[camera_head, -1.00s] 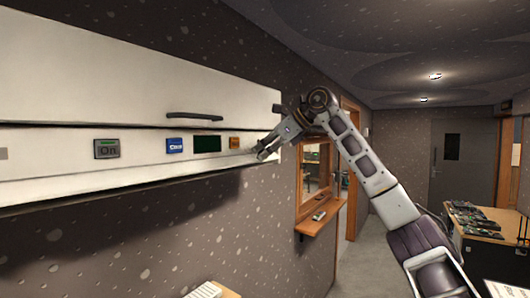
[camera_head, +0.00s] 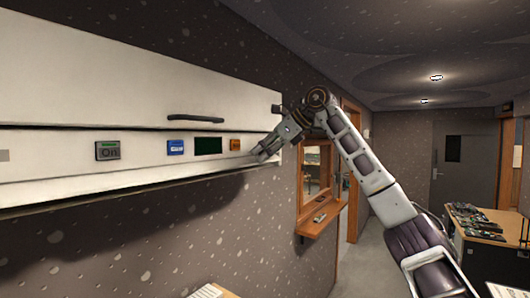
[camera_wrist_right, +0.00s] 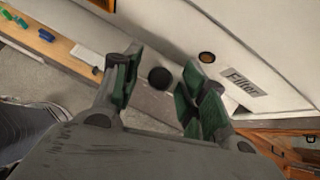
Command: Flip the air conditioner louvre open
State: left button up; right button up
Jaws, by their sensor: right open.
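The air conditioner (camera_head: 90,75) is a long white unit on the left wall, with a black bar handle (camera_head: 195,118) on its upper panel. Its louvre (camera_head: 110,186) looks like the narrow white strip along the bottom edge; how far it is tilted is hard to tell. My right gripper (camera_head: 264,152) is at the unit's right end, close to the lower front. In the right wrist view the right gripper (camera_wrist_right: 160,76) has its green-padded fingers apart. A dark round knob (camera_wrist_right: 160,78) shows between them, apparently untouched. My left gripper is out of view.
The front strip carries an On button (camera_head: 107,150), a blue button (camera_head: 175,147), a dark display (camera_head: 208,145) and an orange button (camera_head: 235,144). A "Filter" label (camera_wrist_right: 243,83) shows in the wrist view. A wooden-framed window ledge (camera_head: 318,226) is right of the unit.

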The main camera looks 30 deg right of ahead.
jog(key=shift+s+d+r, duration=0.1)
jog(key=v, duration=1.1)
jog(key=shift+s+d+r, duration=0.15)
jog(key=shift+s, duration=0.1)
dwell(0.6)
